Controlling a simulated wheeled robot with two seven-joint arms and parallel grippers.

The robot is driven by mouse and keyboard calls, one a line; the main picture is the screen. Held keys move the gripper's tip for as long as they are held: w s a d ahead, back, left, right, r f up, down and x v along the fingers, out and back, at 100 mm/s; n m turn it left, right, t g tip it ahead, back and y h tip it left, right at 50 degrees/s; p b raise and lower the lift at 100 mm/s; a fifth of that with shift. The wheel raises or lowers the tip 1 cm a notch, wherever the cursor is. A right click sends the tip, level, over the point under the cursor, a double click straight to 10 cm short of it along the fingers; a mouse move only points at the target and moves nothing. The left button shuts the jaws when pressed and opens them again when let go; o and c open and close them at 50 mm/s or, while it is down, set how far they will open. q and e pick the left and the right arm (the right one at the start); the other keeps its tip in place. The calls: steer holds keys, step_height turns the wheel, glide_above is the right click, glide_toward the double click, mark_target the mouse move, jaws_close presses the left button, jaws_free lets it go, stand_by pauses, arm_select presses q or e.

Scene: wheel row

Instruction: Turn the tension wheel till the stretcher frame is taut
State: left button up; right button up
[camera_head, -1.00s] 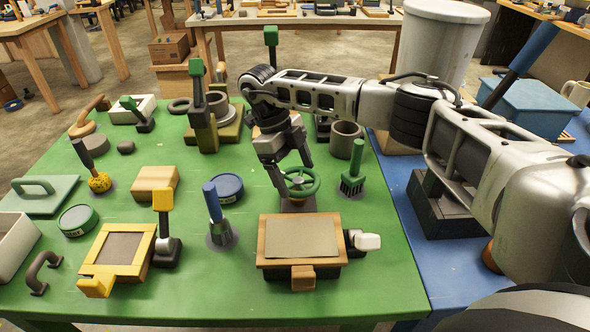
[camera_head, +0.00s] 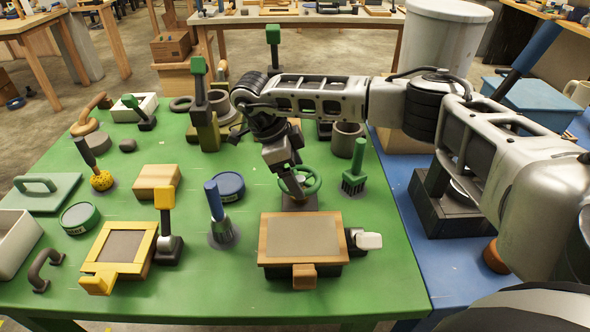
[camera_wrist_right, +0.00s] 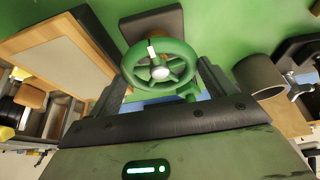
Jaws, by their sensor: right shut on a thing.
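The green tension wheel (camera_head: 312,181) stands on a dark block behind the wooden stretcher frame (camera_head: 264,240), which holds a flat grey panel. My right gripper (camera_head: 294,186) comes down on the wheel from behind and is shut on it. In the right wrist view the wheel (camera_wrist_right: 178,51), with its spokes and pale hub, lies between the two fingers of the gripper (camera_wrist_right: 160,88). The stretcher frame (camera_wrist_right: 32,38) shows there at the left. How tight the grey panel is cannot be told. My left gripper is out of view.
A green-handled brush (camera_head: 354,180) stands right of the wheel, and a dark cup (camera_head: 346,140) behind it. A blue-handled tool (camera_head: 216,210), a blue tin (camera_head: 230,186) and a yellow frame (camera_head: 103,243) are to the left. The green tabletop's front strip is clear.

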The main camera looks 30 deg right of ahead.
steer(key=shift+w+r, duration=0.1)
steer(key=o, duration=0.9)
steer(key=v, duration=1.6)
